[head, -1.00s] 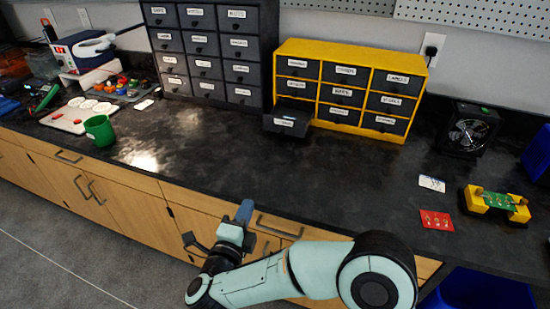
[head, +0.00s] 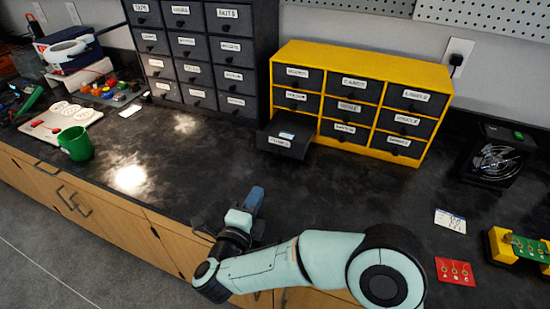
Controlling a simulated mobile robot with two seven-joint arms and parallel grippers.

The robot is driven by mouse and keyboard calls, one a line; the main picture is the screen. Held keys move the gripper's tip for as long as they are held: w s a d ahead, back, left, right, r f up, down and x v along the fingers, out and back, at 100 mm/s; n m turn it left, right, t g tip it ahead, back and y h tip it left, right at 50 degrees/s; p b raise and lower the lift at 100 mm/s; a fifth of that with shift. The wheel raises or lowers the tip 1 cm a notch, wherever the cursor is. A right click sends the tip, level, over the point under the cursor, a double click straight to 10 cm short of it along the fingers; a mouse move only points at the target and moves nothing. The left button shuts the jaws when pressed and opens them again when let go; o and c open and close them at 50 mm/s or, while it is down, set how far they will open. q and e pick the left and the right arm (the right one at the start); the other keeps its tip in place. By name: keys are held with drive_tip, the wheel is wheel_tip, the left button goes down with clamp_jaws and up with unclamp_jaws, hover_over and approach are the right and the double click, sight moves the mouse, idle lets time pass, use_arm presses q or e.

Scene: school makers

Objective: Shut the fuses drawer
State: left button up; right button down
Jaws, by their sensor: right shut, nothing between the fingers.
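The fuses drawer (head: 281,143) is the dark drawer at the bottom left of the yellow cabinet (head: 375,63). It sticks out over the black worktop; its front label is too blurred to read surely. The cabinet's other drawers sit flush. My right gripper (head: 251,203) is shut and empty. It shows in front of the drawer, lower in the picture and a little to the left, near the worktop's front edge and apart from the drawer. My left gripper is not in view.
A dark grey drawer cabinet (head: 209,57) stands left of the yellow one. A green cup (head: 76,144) is at the left. A black fan (head: 495,157), a white card (head: 450,220) and a red card (head: 455,271) lie right. The worktop before the drawer is clear.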

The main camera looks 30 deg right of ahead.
sight(276, 155)
drive_tip(key=b+x, duration=0.2)
drive_tip(key=x, duration=1)
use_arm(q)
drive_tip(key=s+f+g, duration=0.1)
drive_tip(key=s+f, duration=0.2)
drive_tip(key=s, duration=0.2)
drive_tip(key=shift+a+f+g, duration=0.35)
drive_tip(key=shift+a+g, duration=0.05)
use_arm(e)
drive_tip(key=shift+w+d, duration=0.5)
